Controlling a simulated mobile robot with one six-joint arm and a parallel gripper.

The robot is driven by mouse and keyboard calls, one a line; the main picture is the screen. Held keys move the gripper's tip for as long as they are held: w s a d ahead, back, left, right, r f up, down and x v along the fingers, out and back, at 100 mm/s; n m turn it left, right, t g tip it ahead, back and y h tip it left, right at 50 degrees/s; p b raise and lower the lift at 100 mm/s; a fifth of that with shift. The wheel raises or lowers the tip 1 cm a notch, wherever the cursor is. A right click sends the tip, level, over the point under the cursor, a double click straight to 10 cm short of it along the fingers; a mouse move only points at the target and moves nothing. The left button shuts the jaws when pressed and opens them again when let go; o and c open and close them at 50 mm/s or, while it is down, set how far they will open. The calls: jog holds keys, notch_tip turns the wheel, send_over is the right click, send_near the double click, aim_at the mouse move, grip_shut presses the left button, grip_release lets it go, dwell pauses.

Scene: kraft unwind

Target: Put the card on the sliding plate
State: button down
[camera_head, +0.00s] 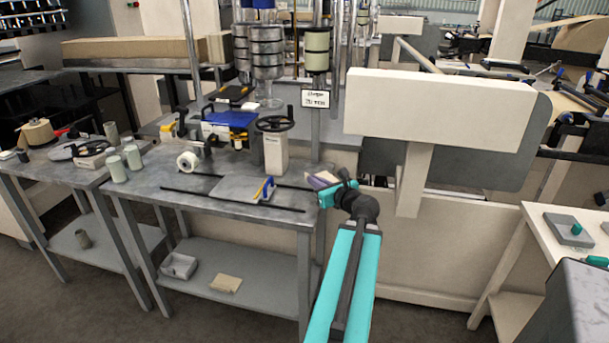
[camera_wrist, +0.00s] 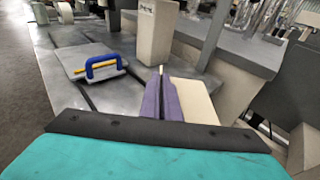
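The sliding plate (camera_head: 238,188) is a flat grey plate on the workbench, lying between two dark rails. A blue handle with a yellow part (camera_head: 265,189) stands on its right side. The plate also shows at the upper left in the wrist view (camera_wrist: 84,57), to the left of my fingers. My gripper (camera_head: 322,183) has purple fingers and is above the bench's right end, right of the plate. In the wrist view the fingers (camera_wrist: 163,98) are close together, with a thin pale strip between their tips. A cream card (camera_wrist: 198,101) shows beside the right finger, partly hidden by it.
A pale post with a black handwheel (camera_head: 276,152) stands behind the plate. A white roll (camera_head: 188,161) and a blue-topped device (camera_head: 229,121) are at the bench's left and back. A large cream panel (camera_head: 438,107) stands right of my arm. The lower shelf holds a tray (camera_head: 179,265).

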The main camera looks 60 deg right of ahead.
jog(key=shift+w, duration=0.2)
jog(key=p, duration=0.2)
send_over(298, 177)
jog(key=shift+s+a+f, duration=0.35)
jog(key=shift+s+f, duration=0.1)
jog(key=shift+f, duration=0.25)
jog(key=shift+w+d, duration=0.35)
jog(key=shift+w, duration=0.15)
jog(key=shift+w+d+f, duration=0.1)
jog(key=shift+f, duration=1.7)
jog(key=shift+f, duration=0.15)
jog(key=c, duration=2)
grip_release()
